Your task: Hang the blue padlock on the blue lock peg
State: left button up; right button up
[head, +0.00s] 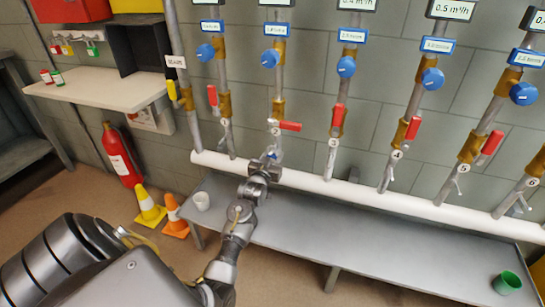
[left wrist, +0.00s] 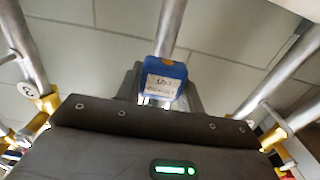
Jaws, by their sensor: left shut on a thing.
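The blue padlock (left wrist: 165,84) with a white label is held in my left gripper (head: 270,160). In the left wrist view it shows in front of the gripper's dark body, with a grey pipe behind it. In the head view only a little blue shows at the fingertips, just below the red handle of valve 2 (head: 290,126), at the foot of that pipe. Whether its shackle is around anything I cannot tell. The lock rack (head: 80,36) is on the wall at the upper left; which peg is blue is too small to tell. My right gripper is out of view.
A white manifold pipe (head: 310,183) and grey bench (head: 365,240) run along the wall. A fire extinguisher (head: 121,160) and cones (head: 148,207) stand at the left.

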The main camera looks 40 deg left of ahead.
pick_arm(q)
jog(key=shift+s+r, duration=0.1)
jog(key=shift+s+d+p, duration=0.15)
jog(key=shift+s+p, duration=0.25)
jog(key=shift+p, duration=0.1)
jog(key=p+v, duration=0.4)
jog(key=v, duration=0.2)
jog(key=shift+s, duration=0.2)
dwell(0.4)
jog(key=shift+d, duration=0.15)
dwell(0.6)
